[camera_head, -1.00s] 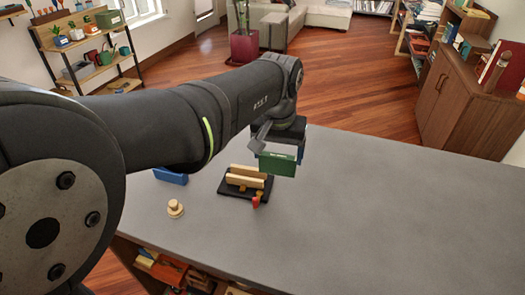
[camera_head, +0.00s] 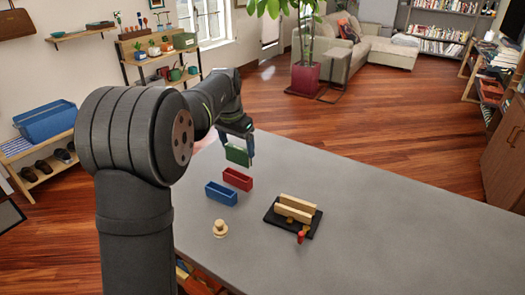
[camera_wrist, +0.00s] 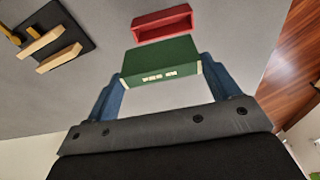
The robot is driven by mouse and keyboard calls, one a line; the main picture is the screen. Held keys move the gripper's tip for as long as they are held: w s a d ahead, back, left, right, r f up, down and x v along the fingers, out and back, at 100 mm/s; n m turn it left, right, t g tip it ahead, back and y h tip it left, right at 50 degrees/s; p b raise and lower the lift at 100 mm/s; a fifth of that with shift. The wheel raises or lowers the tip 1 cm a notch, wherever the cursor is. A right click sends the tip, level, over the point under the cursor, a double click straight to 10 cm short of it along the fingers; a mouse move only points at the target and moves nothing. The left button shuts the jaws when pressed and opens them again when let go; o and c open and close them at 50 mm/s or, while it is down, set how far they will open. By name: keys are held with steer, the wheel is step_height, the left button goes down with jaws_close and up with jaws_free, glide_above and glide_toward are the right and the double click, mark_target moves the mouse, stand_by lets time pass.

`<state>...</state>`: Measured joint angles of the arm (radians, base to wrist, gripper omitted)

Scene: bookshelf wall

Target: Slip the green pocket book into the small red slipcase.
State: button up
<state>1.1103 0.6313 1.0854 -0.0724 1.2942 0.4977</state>
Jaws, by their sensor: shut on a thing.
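The green pocket book (camera_head: 237,155) is held by my gripper (camera_head: 236,140) above the table's far left part. In the wrist view the book (camera_wrist: 160,62) sits between the two blue fingers of my gripper (camera_wrist: 163,78), which touch its ends. The small red slipcase (camera_head: 238,179) stands on the table just below the book in the head view. The slipcase also shows in the wrist view (camera_wrist: 163,24), open and hollow, just beyond the book. The book is apart from the slipcase, and I see no part of it inside.
A blue slipcase (camera_head: 221,194) stands close to the red one, nearer the camera. A round wooden knob-like piece (camera_head: 220,229) and a black base with wooden bars (camera_head: 291,214) and a red peg (camera_head: 300,237) are on the grey table (camera_head: 400,215). The table's right side is clear.

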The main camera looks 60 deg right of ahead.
mark_target(234, 148)
steer(key=shift+w, duration=0.5)
steer(key=shift+f, duration=0.1)
steer(key=shift+f, duration=1.85)
steer(key=shift+f, duration=0.15)
steer(key=shift+f, duration=2.3)
steer(key=o, duration=0.9)
